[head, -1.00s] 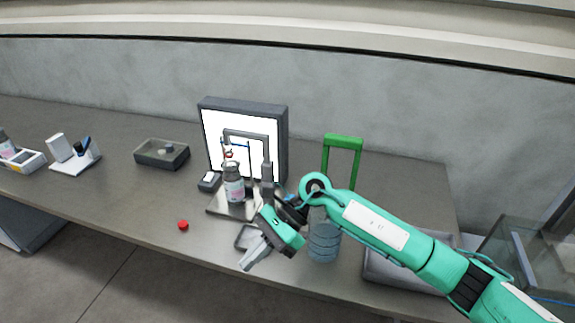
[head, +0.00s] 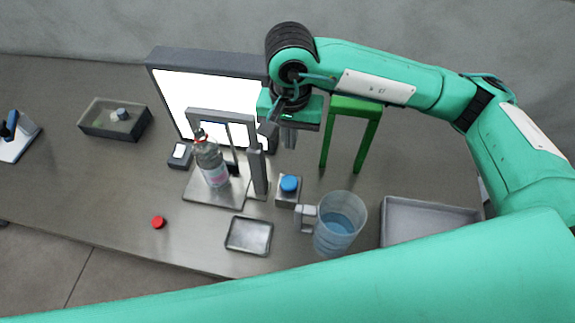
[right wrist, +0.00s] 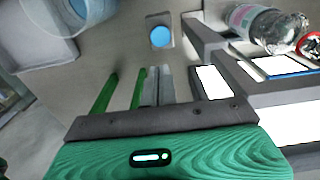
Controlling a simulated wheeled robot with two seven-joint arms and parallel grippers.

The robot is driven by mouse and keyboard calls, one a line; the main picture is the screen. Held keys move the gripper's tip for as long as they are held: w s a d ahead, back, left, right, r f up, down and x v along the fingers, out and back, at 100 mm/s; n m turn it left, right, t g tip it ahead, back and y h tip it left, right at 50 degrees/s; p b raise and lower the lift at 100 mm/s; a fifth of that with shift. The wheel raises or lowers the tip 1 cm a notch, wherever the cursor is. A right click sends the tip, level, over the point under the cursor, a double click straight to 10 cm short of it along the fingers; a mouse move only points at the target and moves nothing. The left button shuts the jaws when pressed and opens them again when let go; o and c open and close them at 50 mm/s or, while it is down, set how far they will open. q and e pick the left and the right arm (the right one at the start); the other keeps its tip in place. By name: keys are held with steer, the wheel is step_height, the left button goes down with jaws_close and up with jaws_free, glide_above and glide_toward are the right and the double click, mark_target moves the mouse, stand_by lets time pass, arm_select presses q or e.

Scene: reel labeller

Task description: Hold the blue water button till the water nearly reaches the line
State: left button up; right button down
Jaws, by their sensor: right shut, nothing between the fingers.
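The round blue button (head: 290,184) sits on a small grey box on the table, and it also shows in the right wrist view (right wrist: 160,37). Just to its right stands a clear jug (head: 350,213) with a grey handle and bluish water inside. I cannot make out a fill line on it. My right gripper (head: 288,138) is shut and empty, raised above and behind the button, apart from it. Its grey fingers (right wrist: 158,75) point toward the button's side in the right wrist view. My left gripper is not in view.
A bottle (head: 212,165) stands on a metal stand before a bright panel (head: 190,98). A green frame (head: 358,104) rises behind the jug. A small tray (head: 249,235), a red cap (head: 158,222) and a larger grey tray (head: 430,220) lie nearby.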

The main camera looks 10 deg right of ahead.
mark_target(289, 181)
step_height(289, 181, down, 13)
steer(key=p, duration=0.5)
steer(key=shift+f+p, duration=0.4)
steer(key=shift+f, duration=0.15)
